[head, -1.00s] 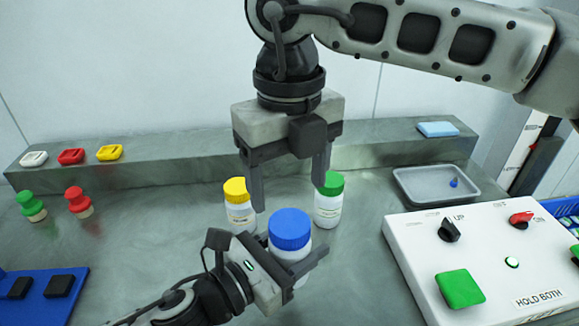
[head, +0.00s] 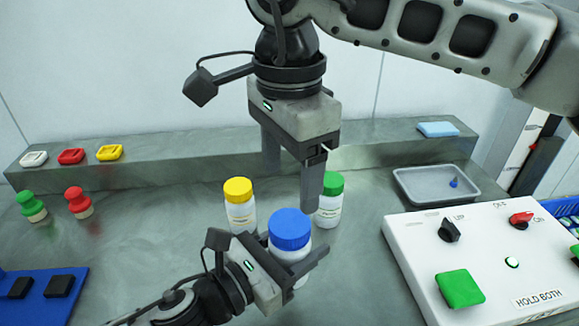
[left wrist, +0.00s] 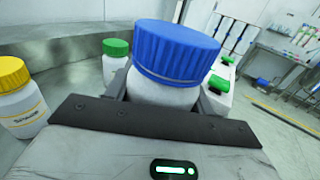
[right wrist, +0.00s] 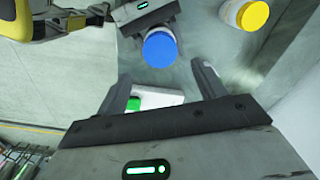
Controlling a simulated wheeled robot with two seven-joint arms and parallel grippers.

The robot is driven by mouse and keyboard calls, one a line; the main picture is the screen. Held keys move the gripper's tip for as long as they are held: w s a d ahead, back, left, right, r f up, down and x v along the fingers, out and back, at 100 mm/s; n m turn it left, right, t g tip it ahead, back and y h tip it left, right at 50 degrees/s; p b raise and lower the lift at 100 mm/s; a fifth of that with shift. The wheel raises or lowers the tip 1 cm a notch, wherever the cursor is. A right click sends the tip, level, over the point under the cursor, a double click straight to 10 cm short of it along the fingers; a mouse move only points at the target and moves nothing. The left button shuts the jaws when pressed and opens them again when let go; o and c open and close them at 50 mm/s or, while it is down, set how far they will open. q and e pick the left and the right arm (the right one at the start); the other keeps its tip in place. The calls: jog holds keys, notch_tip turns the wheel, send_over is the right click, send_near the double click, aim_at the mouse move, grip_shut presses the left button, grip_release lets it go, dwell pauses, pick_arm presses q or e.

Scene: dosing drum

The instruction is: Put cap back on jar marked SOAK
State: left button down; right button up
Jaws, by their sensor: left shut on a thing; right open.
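A white jar with a blue cap (head: 290,229) is held upright above the bench by my left gripper (head: 293,268). In the left wrist view the blue cap (left wrist: 177,50) sits on the jar's mouth; I cannot tell how tight it is. My right gripper (head: 292,190) is open and empty, pointing down above and behind the blue cap; the cap also shows beyond its fingers in the right wrist view (right wrist: 160,48). A yellow-capped jar (head: 240,207) and a green-capped jar (head: 329,206) stand behind, both capped. No label is clear enough to read SOAK.
A white control box (head: 480,255) with a green button stands at right. A grey tray (head: 410,190) holds a small blue item. Green and red knobbed pieces (head: 78,202) stand at left, near a blue block (head: 45,302). A raised ledge (head: 200,155) runs along the back.

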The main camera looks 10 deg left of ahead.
aim_at(290, 222)
jog(key=shift+f, duration=4.05)
jog(key=shift+c, duration=0.3)
jog(key=c, duration=1)
jog(key=shift+o, duration=0.2)
jog(key=m, duration=0.4)
jog(key=shift+m, duration=0.4)
jog(key=o, duration=1.1)
jog(key=shift+r, duration=0.1)
